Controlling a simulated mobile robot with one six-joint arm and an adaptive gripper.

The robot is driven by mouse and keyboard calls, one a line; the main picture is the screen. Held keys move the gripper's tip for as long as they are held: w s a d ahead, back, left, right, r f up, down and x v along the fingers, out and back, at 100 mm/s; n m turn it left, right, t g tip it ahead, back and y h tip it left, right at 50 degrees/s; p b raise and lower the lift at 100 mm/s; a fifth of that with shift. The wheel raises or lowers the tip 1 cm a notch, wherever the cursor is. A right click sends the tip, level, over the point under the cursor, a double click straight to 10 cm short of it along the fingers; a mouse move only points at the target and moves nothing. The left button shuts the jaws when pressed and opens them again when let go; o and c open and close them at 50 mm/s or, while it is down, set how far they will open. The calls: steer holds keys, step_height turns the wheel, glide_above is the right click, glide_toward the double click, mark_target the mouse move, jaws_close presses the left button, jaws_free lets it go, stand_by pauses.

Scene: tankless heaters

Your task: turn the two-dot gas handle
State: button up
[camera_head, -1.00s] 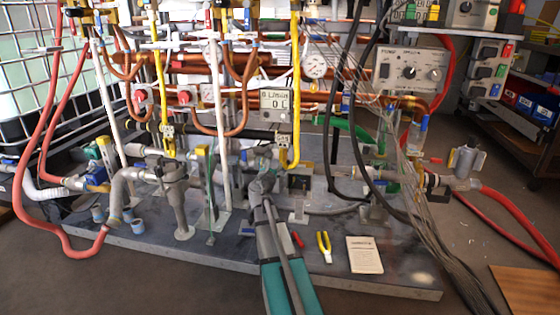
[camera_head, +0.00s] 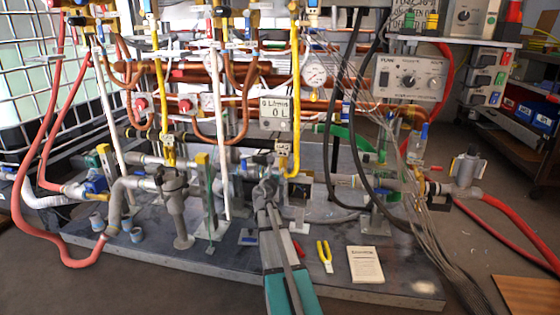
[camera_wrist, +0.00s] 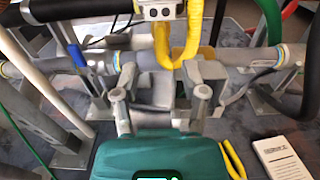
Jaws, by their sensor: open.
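A pale tag with two dark dots (camera_wrist: 158,10) sits at the top of the wrist view, beside a thick yellow pipe (camera_wrist: 180,42). In the head view a small pale tag (camera_head: 283,147) stands by the lower bend of the yellow pipe (camera_head: 295,100); its dots are too small to read there. I cannot make out the handle's own shape or angle. My gripper (camera_wrist: 161,95) is open, its fingers apart on either side of a grey fitting below the yellow pipe. Nothing is clearly held, and contact cannot be told. In the head view my gripper (camera_head: 265,190) partly hides the fittings behind it.
Grey pipes run left and right of my gripper. A white pole (camera_head: 220,130), black cables (camera_head: 335,140) and loose thin wires (camera_head: 415,210) hang nearby. Yellow pliers (camera_head: 324,257) and a booklet (camera_head: 365,265) lie on the grey base plate (camera_head: 215,262). A dial gauge (camera_head: 314,73) is above.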

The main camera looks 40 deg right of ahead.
mark_target(281, 160)
steer(key=x, duration=1)
steer(key=shift+w+d, duration=0.25)
jaws_close()
